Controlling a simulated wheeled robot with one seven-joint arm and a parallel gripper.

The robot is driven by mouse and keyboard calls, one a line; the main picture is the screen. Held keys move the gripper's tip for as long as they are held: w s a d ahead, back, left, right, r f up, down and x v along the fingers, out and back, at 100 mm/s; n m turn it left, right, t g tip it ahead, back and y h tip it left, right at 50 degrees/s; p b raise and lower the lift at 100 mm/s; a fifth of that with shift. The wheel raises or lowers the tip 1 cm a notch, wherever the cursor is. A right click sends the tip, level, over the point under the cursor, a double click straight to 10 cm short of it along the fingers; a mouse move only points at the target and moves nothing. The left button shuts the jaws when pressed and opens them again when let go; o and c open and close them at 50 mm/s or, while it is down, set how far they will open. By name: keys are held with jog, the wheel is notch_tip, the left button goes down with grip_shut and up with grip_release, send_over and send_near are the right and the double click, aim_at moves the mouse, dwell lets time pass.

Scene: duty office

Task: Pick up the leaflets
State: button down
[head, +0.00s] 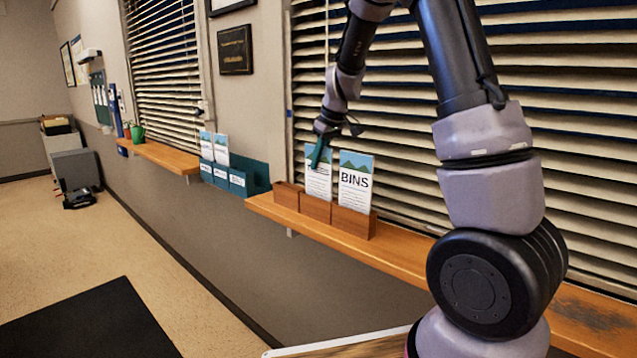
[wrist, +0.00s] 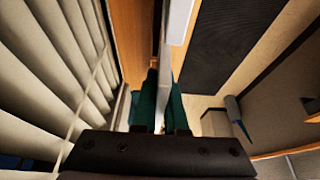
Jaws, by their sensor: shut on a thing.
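My gripper (head: 320,152) reaches down from above and is shut on the leaflets (head: 318,184) at the middle compartment of a wooden holder (head: 316,210). They are upright, white with a green and blue top; a finger covers part of their heading. Whether their lower edge is clear of the compartment I cannot tell. In the wrist view the teal fingers (wrist: 160,108) pinch the leaflets, a thin white edge (wrist: 163,85) between them. Other leaflets marked BINS (head: 356,183) stand in the right compartment. The left compartment shows no leaflets.
The holder stands on a wooden sill (head: 385,255) close to the window blinds (head: 400,150). To its left, a teal holder (head: 236,182) on the wall bears more leaflets (head: 214,147). A green pot (head: 138,134) sits on the farther sill. A dark mat (head: 90,325) lies on the floor.

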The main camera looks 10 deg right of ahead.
notch_tip(320, 180, up, 10)
jog(key=shift+r, duration=0.1)
dwell(0.5)
dwell(0.4)
